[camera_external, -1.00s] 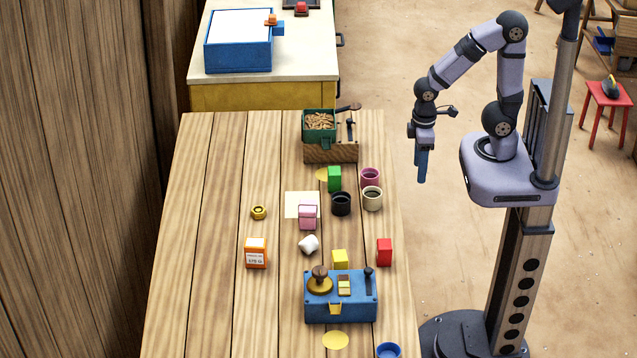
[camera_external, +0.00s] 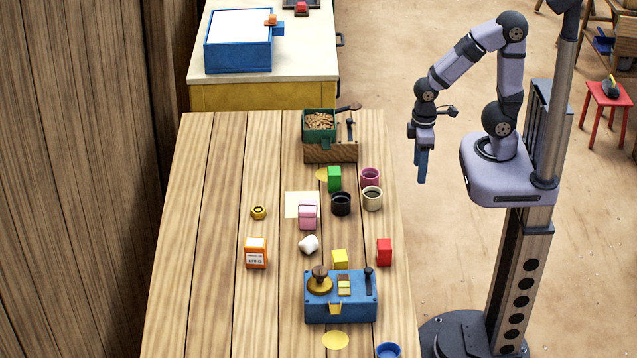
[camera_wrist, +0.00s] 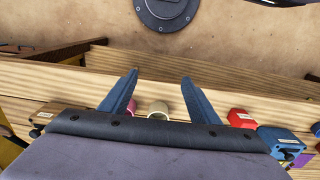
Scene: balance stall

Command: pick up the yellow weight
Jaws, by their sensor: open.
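A small yellow block (camera_external: 340,258) stands on the wooden table just behind the blue box. A smaller yellow piece with a dark centre (camera_external: 258,212) lies farther left on the table; I cannot tell for sure which of the two is the yellow weight. My gripper (camera_external: 421,178) hangs pointing down beyond the table's right edge, well apart from both. In the wrist view my gripper (camera_wrist: 160,78) has its two blue fingers apart with nothing held between them. I cannot make out either yellow piece in the wrist view.
The blue box (camera_external: 320,312) carries a brass knobbed piece. Red (camera_external: 384,252), pink (camera_external: 307,216) and green (camera_external: 334,179) blocks, a white piece (camera_external: 309,244), an orange box (camera_external: 256,253) and several cups stand around. The table's left side (camera_external: 195,270) is clear.

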